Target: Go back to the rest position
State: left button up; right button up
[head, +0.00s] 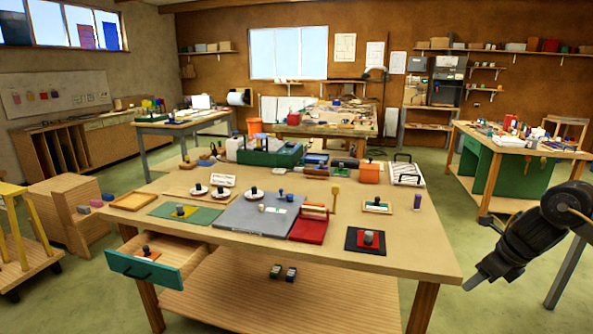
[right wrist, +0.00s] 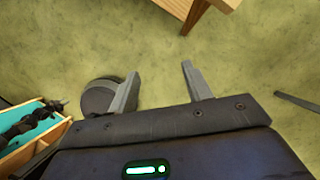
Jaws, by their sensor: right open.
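My right gripper (head: 483,279) hangs in the air at the right of the head view, beside the right front corner of the main table. In the right wrist view its two fingers (right wrist: 158,85) are apart with nothing between them, above the green floor. My left gripper is not in the head view. The main wooden table (head: 400,243) stands in front of me.
A teal-fronted drawer (head: 145,268) stands open at the table's front left; its inside also shows in the right wrist view. Grey mat (head: 240,218), red pad (head: 308,230) and several tools lie on top. A green-sided bench (head: 515,170) stands right.

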jog(key=w+a+f+m+y, duration=0.1)
jog(key=w+a+f+m, duration=0.1)
jog(key=a+f+m, duration=0.3)
jog(key=w+a+f+m+t+y, duration=0.1)
jog(key=w+a+f, duration=0.25)
jog(key=f, duration=0.35)
jog(key=w+a+f+m+y, duration=0.1)
jog(key=a+f+m, duration=0.1)
jog(key=a+f, duration=0.3)
jog(key=s+a+f+m+t, duration=0.1)
jog(key=s+a+f+m, duration=0.35)
jog(key=f, duration=0.75)
jog(key=s+a+f+m, duration=0.1)
jog(key=s+f+m, duration=0.1)
jog(key=f+m, duration=0.75)
jog(key=s+f+m+g+h, duration=0.15)
jog(key=s+f+m, duration=0.65)
jog(key=s+f, duration=1.1)
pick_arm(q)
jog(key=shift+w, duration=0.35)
pick_arm(e)
jog(key=s+f+m+g+h, duration=0.1)
jog(key=s+f+m, duration=0.3)
jog(key=s, duration=1.2)
jog(key=s+a+f+m+g+h, duration=0.1)
jog(key=s+f+m, duration=0.3)
jog(key=s, duration=1.2)
jog(key=shift+f+m+g+h, duration=0.35)
jog(key=shift+m+g+h, duration=0.05)
jog(key=shift+g+h, duration=0.4)
